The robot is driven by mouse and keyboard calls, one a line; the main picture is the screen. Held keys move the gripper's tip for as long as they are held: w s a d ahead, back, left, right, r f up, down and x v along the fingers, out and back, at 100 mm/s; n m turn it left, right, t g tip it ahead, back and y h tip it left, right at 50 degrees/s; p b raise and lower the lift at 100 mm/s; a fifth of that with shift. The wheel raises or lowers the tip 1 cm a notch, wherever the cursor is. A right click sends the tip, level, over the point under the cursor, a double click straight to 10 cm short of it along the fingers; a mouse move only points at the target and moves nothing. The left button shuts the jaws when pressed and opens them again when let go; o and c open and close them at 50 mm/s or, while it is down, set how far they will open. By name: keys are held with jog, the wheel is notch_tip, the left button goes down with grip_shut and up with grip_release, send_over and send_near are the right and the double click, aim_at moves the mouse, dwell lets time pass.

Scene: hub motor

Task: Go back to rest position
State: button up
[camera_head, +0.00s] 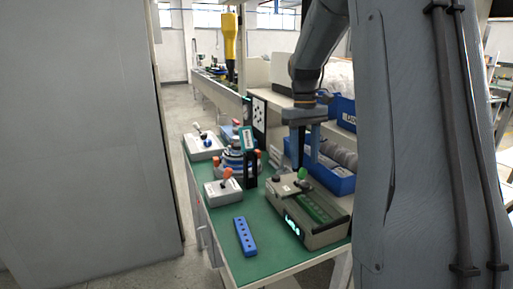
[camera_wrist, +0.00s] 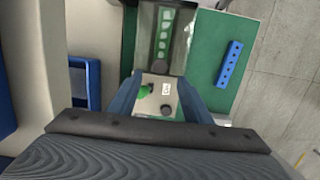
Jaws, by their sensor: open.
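My gripper (camera_head: 308,143) points down above the green-topped workbench, over the grey test box (camera_head: 318,229) with a green strip and a green knob. In the wrist view its fingers (camera_wrist: 158,98) stand apart on either side of the box's control panel (camera_wrist: 157,90), with nothing held between them. A green knob (camera_wrist: 147,88) and a black button (camera_wrist: 165,109) show on that panel. Part of my arm covers the right side of the head view.
A blue block with holes (camera_head: 244,236) lies on the green bench top (camera_head: 270,262). White boxes with levers (camera_head: 222,191) and a round hub-like part (camera_head: 233,158) stand behind it. A blue bin (camera_head: 330,178) stands at the back right. A grey panel (camera_head: 80,150) fills the left.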

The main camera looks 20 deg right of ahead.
jog(key=s+a+f, duration=0.4)
jog(key=s+a, duration=0.1)
jog(key=a, duration=0.2)
jog(key=s+a+f+t, duration=0.1)
jog(key=s+a+f, duration=0.4)
jog(key=s+a, duration=0.1)
jog(key=s+a+f+t, duration=0.1)
jog(key=s+a+f, duration=0.3)
jog(key=s+a, duration=0.2)
jog(key=shift+s+a+f, duration=0.1)
jog(key=shift+a+f, duration=0.05)
jog(key=shift+a, duration=0.4)
jog(key=shift+s+a+f, duration=0.1)
jog(key=shift+a, duration=0.45)
